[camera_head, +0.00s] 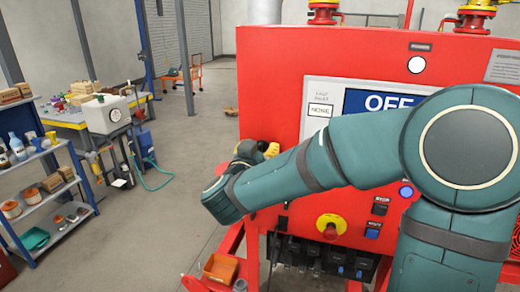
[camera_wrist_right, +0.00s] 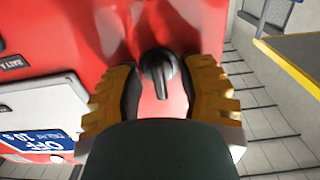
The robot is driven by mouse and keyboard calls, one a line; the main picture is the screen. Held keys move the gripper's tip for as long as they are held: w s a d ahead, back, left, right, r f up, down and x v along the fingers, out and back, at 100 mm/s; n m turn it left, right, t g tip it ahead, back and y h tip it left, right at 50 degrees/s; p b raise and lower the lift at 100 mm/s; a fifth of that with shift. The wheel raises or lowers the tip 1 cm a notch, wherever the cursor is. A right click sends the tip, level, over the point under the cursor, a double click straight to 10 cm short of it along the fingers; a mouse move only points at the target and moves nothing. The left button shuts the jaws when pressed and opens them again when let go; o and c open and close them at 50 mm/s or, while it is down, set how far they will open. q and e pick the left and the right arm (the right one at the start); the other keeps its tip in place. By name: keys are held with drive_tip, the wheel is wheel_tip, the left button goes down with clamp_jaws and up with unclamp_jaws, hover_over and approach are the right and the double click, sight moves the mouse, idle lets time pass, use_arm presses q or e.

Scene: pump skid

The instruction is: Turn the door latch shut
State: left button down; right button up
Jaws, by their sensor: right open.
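The door latch (camera_wrist_right: 158,72) is a small black handle on the red cabinet face (camera_wrist_right: 95,45). In the right wrist view it lies between the two fingers of my right gripper (camera_wrist_right: 162,78). The yellow fingers with dark inner pads stand open on either side of it, and red surface shows between each finger and the latch. In the head view my right gripper (camera_head: 266,149) is at the left part of the red cabinet (camera_head: 270,70), mostly behind my wrist. The latch is hidden there. My left gripper is not in view.
The cabinet front carries an "OFF" display (camera_head: 385,101), a red-and-yellow knob (camera_head: 331,226) and several buttons. An orange bin (camera_head: 221,268) sits low at the front. A blue shelf (camera_head: 55,208) and a workbench stand at the left, with open floor between.

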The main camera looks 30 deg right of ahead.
clamp_jaws()
drive_tip(key=shift+s+r, duration=0.1)
